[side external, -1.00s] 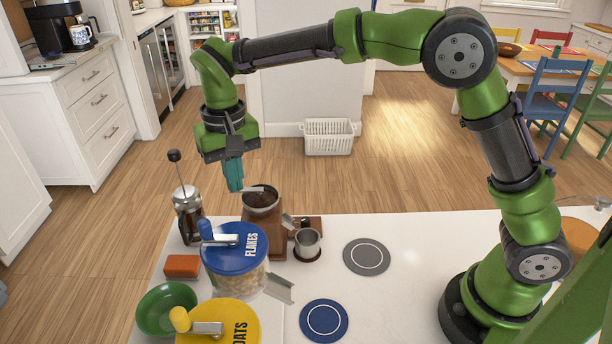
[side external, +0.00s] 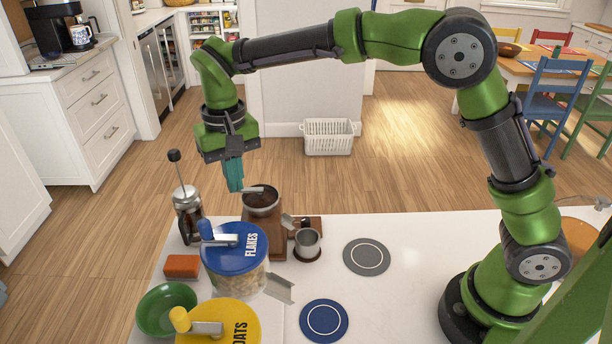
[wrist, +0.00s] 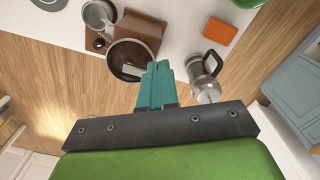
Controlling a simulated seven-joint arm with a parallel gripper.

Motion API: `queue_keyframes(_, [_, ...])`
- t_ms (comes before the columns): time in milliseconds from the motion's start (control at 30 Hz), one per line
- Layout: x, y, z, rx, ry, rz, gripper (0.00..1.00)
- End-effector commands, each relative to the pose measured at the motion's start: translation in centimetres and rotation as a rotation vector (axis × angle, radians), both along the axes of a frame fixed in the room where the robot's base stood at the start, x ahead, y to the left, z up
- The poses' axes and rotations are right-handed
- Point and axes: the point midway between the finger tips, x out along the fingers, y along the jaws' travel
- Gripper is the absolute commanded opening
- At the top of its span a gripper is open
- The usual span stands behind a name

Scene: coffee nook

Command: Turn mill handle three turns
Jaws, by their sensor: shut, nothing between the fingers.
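The mill (side external: 263,229) is a brown wooden box with a round dark metal top, standing near the table's back edge. Its handle (side external: 255,190) is a flat metal crank across the top. In the wrist view the mill (wrist: 138,33) is seen from above, with the crank (wrist: 132,69) pointing toward my fingers; no knob is clearly visible. My gripper (side external: 236,190) points down with its teal fingers shut and empty, just left of the crank. The fingertips also show in the wrist view (wrist: 160,66), beside the mill's rim. I cannot tell whether they touch the handle.
A French press (side external: 187,215) stands close left of the mill. The blue-lidded flakes jar (side external: 235,250) and yellow-lidded oats jar (side external: 230,325) stand in front. A small metal cup (side external: 307,243) is to the right. An orange block (side external: 182,266) and green bowl (side external: 165,309) lie left.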

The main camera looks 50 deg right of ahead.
Motion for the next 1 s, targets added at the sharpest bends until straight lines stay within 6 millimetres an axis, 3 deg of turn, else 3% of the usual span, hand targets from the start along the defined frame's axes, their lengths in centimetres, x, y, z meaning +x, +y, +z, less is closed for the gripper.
queue_keyframes(467, [0.0,0.0,-0.1,0.000,0.000,0.000,0.00])
queue_keyframes(1000, [0.0,0.0,-2.7,-0.001,0.001,0.000,0.00])
